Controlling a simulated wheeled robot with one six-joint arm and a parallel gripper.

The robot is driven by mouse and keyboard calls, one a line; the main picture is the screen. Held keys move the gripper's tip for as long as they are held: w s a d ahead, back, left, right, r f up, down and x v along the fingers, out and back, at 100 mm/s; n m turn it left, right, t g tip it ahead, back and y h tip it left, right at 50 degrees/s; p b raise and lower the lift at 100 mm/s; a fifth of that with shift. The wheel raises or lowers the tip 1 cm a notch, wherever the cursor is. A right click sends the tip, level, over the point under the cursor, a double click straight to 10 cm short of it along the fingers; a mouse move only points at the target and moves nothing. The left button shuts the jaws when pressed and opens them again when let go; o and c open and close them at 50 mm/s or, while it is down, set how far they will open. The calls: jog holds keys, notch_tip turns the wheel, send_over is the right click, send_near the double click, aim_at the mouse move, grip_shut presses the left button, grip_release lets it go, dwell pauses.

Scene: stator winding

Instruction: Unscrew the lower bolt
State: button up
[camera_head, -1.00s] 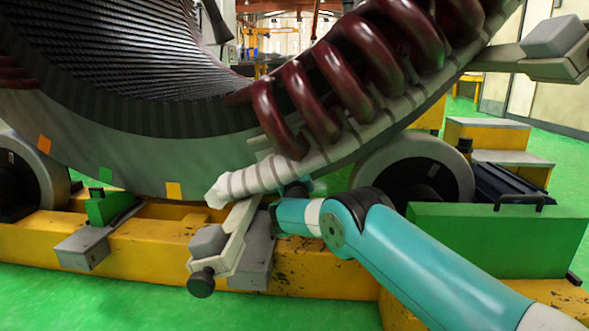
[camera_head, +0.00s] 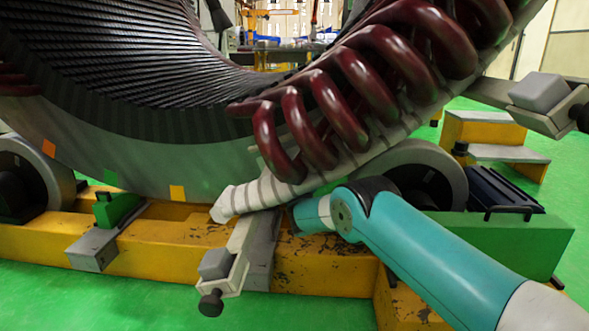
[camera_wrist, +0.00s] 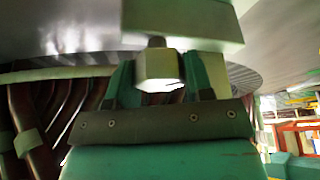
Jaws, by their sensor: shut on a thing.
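My gripper (camera_wrist: 161,78) shows in the wrist view with its two teal fingers on either side of a pale, block-shaped bolt head (camera_wrist: 158,66). It is shut on this piece, which I take to be the lower bolt. A dark stub (camera_wrist: 156,42) sits above the head, under a pale green block (camera_wrist: 185,22). In the head view my teal arm reaches in from the lower right, and its end is beside the lower clamp bracket (camera_head: 239,238), under the segmented pale bar (camera_head: 262,193). The fingers and the bolt are hidden there.
Yellow steps (camera_head: 480,130) stand at the right.

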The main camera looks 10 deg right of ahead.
jog(key=shift+n+p, duration=0.3)
jog(key=shift+n, duration=0.2)
jog(key=o, duration=0.9)
jog(key=shift+s, duration=0.1)
